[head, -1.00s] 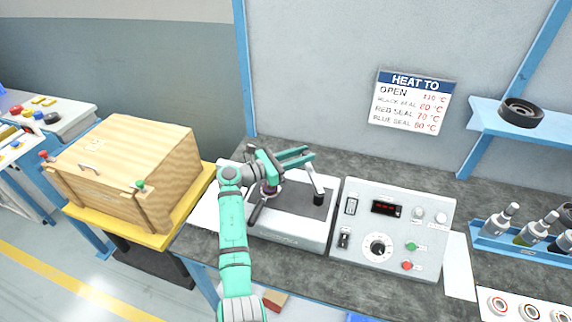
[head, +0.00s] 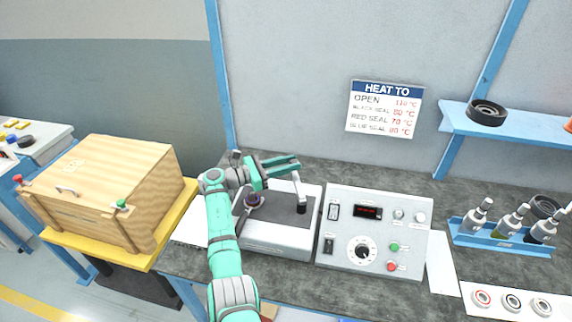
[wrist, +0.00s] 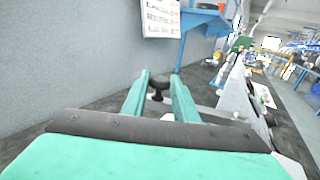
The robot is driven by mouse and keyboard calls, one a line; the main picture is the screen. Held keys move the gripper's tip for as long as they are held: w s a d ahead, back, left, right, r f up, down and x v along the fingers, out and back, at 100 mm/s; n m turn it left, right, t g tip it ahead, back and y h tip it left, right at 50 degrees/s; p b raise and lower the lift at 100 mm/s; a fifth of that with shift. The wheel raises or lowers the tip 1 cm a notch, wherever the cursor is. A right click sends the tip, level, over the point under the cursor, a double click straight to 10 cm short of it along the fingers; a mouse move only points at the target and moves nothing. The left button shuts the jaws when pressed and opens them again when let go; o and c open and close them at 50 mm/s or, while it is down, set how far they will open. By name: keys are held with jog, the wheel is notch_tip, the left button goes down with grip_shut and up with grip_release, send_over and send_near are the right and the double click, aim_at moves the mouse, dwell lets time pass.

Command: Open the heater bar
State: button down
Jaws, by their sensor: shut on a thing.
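The heater unit (head: 270,243) is a light grey box with a dark top plate on the bench. The heater bar (head: 298,187) is a pale, narrow lever at its right side. It stands nearly upright, leaning slightly left, above a black cylindrical part (head: 301,208). My gripper (head: 298,164) reaches in from the left, with its green fingers at the bar's upper end, and is shut on it. In the wrist view, a dark rounded piece (wrist: 160,83) shows between the fingertips. My arm hides part of the unit's left side, near a dark purplish round part (head: 254,200).
A control box (head: 375,228) with a red display, a dial and buttons stands close on the right. A wooden box (head: 110,185) is on a yellow stand at left. A blue shelf (head: 515,125) and bottle rack (head: 500,240) are at right.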

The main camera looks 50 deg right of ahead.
jog(key=shift+s+f, duration=0.1)
jog(key=shift+f, duration=0.05)
jog(key=c, duration=1.4)
grip_release()
jog(key=v, duration=1)
jog(key=shift+w+a, duration=0.2)
jog(key=shift+a, duration=0.1)
jog(key=shift+w, duration=0.1)
